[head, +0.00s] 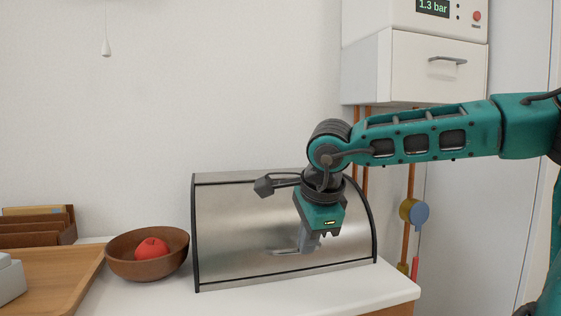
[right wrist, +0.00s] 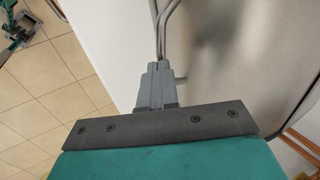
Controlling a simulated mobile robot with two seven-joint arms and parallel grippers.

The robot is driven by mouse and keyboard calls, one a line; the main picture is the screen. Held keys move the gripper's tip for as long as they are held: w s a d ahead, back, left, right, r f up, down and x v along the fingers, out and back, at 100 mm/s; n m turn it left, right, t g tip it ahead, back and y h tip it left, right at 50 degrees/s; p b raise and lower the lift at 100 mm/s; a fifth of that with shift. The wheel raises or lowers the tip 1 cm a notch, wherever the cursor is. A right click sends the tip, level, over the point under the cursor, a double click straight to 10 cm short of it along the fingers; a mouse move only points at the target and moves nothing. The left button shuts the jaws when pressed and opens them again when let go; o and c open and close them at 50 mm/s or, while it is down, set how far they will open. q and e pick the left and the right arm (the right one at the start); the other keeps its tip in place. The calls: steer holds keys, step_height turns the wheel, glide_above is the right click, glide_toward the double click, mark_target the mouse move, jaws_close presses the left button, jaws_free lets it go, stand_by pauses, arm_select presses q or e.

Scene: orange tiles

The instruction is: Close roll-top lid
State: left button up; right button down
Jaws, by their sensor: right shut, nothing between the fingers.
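The bread bin (head: 235,225) is a metal box with dark end frames on the white counter. Its curved steel roll-top lid (head: 230,215) covers the front down to near the base, so it looks closed. A thin bar handle (head: 283,252) runs low across the lid, partly hidden by my gripper. In the right wrist view the handle (right wrist: 168,25) rises just beyond the fingertips, beside the lid (right wrist: 235,55). My right gripper (head: 307,250) is shut and empty, pointing down in front of the lid at the handle. I cannot tell whether it touches. My left gripper is not in view.
A wooden bowl (head: 125,262) with a red fruit (head: 151,249) stands left of the bin. A wooden tray (head: 55,275) lies further left. A white boiler (head: 400,65) hangs above right, with copper pipes (head: 407,240) below. The counter front (head: 240,302) is clear.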

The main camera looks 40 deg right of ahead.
stand_by(0.4)
arm_select(q)
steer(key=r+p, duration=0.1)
steer(key=p, duration=0.1)
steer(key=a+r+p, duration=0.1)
steer(key=p, duration=0.1)
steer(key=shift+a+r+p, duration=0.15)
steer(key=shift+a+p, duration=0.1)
steer(key=shift+p, duration=0.1)
arm_select(e)
steer(key=s+v, duration=0.1)
steer(key=v, duration=1.1)
steer(key=shift+a, duration=0.35)
steer(key=shift+s+f, duration=0.1)
